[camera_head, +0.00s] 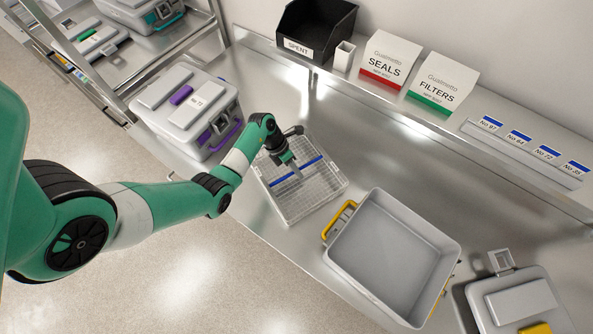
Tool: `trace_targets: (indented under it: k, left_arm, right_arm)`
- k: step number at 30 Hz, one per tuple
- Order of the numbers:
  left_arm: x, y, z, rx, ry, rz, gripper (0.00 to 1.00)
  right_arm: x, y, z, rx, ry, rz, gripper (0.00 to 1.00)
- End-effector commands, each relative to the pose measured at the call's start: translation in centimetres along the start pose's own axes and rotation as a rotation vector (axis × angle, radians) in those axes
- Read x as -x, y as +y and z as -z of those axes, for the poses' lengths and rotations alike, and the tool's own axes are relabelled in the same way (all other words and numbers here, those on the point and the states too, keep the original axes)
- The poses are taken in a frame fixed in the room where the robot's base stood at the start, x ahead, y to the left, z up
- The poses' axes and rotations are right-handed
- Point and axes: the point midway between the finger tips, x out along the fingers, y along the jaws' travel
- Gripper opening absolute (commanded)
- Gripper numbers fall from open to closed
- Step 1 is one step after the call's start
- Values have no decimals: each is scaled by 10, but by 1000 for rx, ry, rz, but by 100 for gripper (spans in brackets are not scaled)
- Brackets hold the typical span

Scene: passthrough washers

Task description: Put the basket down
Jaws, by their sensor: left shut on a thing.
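The basket (310,203) is a pale, see-through wire-mesh tray with a blue bar across it, in the middle of the head view. My left gripper (297,172) comes down from the upper left into the basket at the blue bar, and it is shut on the basket. The basket looks roughly level, over or on the steel bench (375,165). I cannot tell whether its underside touches the bench. The gripper hides part of the basket's back left area. My right gripper is not in view.
An empty grey tub (390,258) with yellow handles stands right of the basket. A closed grey case (190,110) with purple latches stands left. Along the back are a black SPENT bin (315,30), a SEALS box (390,60) and a FILTERS box (442,82). A lidded unit (520,300) is at lower right.

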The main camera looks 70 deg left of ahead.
Motion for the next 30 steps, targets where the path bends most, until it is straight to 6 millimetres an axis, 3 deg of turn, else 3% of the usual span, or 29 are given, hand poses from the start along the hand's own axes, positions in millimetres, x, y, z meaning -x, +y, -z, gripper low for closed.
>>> trace_targets:
  k: [11,12,17,25,30]
  left_arm:
    - [-8,3,1,-1,-2,0,0]
    - [-8,3,2,-1,-1,0,16]
    - [-8,3,2,-1,-1,0,44]
    - [-6,3,1,-1,-1,-1,44]
    - [16,1,0,0,-3,-1,44]
  right_arm:
    - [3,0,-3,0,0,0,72]
    - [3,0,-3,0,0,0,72]
    - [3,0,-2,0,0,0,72]
    - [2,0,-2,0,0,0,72]
    - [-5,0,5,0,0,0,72]
